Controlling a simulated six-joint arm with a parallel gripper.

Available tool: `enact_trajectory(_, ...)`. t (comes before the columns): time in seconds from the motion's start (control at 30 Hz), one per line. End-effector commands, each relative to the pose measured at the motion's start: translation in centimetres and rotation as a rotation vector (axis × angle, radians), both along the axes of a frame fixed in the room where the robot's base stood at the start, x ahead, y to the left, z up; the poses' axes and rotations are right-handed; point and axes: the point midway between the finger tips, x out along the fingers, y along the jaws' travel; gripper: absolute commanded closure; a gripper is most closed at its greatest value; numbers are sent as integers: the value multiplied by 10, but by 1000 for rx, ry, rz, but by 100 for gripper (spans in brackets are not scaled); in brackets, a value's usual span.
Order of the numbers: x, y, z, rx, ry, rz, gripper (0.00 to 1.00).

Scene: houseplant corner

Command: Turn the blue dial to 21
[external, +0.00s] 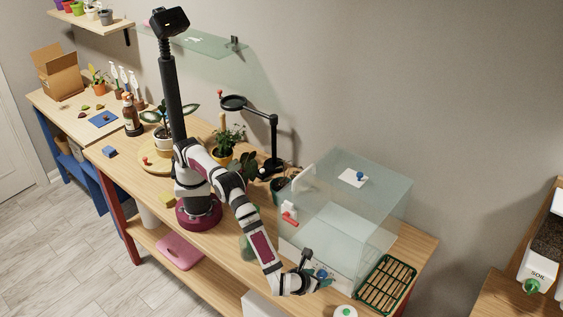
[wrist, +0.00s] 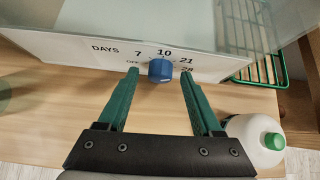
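The blue dial (wrist: 160,70) is on the white front panel (wrist: 75,50) of the glass box, in the middle of the wrist view. Printed marks around it read OFF, 7, 10, 21 and 28, beside the word DAYS. I cannot tell for sure which mark the dial points at. My gripper (wrist: 160,75) is open, with its green fingers apart and the dial between or just beyond their tips. A gap shows on each side, with no contact visible. In the external view my gripper (external: 313,279) is low at the front of the glass box (external: 350,215).
A white bottle with a green cap (wrist: 255,138) stands close to my gripper's right side. A green wire rack (external: 385,284) lies right of the box. A red handle (external: 290,217) is on the box's left side. Bare wooden tabletop (wrist: 60,120) lies left of my gripper.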

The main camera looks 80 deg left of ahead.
Motion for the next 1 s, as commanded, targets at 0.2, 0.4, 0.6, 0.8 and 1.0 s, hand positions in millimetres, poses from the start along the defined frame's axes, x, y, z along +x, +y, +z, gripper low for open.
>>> enact_trajectory(0.2, -4, -4, 5, -1, -2, -1, 33)
enact_trajectory(0.4, -27, -27, 34, -4, -2, -3, 33)
enact_trajectory(0.6, -60, -59, 75, -4, -1, -4, 33)
enact_trajectory(0.8, -81, -78, 100, -2, -1, -1, 33)
enact_trajectory(1.0, -85, -81, 106, 0, 0, -1, 33)
